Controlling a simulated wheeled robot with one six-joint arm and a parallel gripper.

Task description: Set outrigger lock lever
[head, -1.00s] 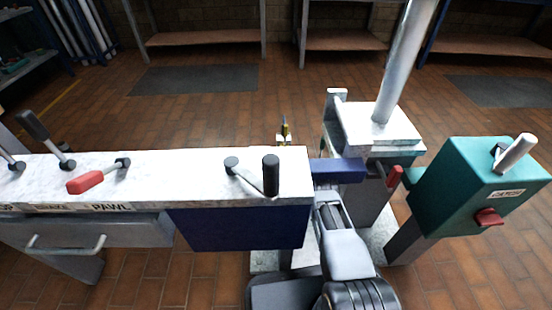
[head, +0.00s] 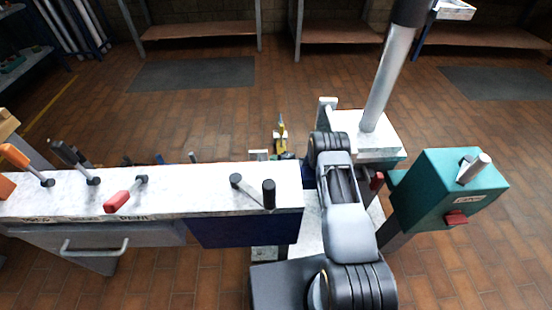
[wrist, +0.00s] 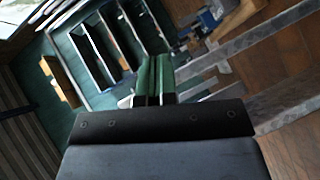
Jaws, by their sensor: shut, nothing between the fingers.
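Several levers stand on the white-topped bench (head: 215,182); I cannot read which one is the outrigger lock. They are an orange-handled lever (head: 15,156), a black-handled lever (head: 63,152), a red-handled lever (head: 118,202) near the "PAWL" label, and a lever with an upright black grip (head: 268,194) at the right end. A teal box (head: 455,190) on the right carries a pale lever (head: 474,168) and a red handle (head: 456,217). My gripper (wrist: 155,72) shows green fingertips, shut and empty, in the wrist view, away from any lever. I cannot make it out in the head view.
A grey mast (head: 388,85) rises from a white-topped pedestal (head: 365,140) behind my arm. A red handle (head: 377,180) beside the pedestal is partly hidden by my arm. A drawer handle (head: 95,248) juts from the bench front. Open tiled floor (head: 200,115) lies behind the bench.

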